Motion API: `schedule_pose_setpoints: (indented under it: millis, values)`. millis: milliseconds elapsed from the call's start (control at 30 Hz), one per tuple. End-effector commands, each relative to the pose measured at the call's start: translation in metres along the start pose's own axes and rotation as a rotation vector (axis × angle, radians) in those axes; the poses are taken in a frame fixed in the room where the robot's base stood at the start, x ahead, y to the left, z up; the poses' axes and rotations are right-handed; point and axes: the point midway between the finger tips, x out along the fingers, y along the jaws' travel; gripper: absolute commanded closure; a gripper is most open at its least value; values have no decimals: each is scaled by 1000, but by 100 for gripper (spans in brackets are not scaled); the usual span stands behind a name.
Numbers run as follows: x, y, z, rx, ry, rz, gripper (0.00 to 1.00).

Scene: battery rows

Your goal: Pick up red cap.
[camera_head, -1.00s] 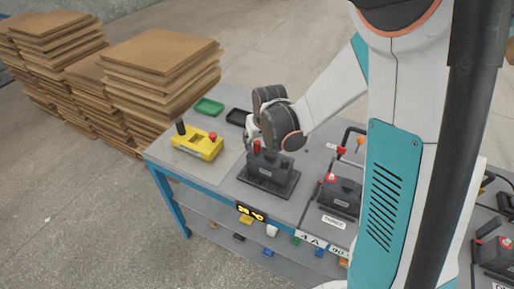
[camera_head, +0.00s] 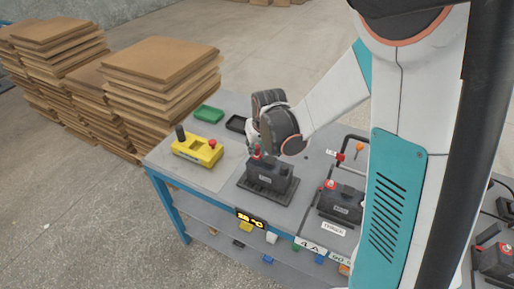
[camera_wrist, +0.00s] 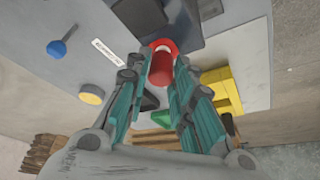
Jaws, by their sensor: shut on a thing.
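The red cap (camera_head: 257,153) is at the top left of the dark battery (camera_head: 268,178) on the workbench. In the wrist view the red cap (camera_wrist: 162,68) shows as a red cylinder with a wider red rim, between my two fingers. My gripper (camera_head: 258,146) points down over the battery and is shut on the cap. The fingers (camera_wrist: 163,62) lie on either side of it in the wrist view. Whether the cap is clear of the battery post is too small to tell.
A yellow box (camera_head: 197,149) with a red button and a black post stands left of the battery. Green (camera_head: 208,114) and black (camera_head: 236,123) trays lie behind. Another dark battery (camera_head: 341,208) is to the right. Stacked brown boards (camera_head: 160,85) stand beyond the bench.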

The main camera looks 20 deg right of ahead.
Motion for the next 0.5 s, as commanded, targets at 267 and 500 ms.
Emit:
schedule_pose_setpoints:
  millis: [267,500]
  values:
    - [-52,0,-21,0,0,0,88]
    - [-110,0,-45,0,0,0,88]
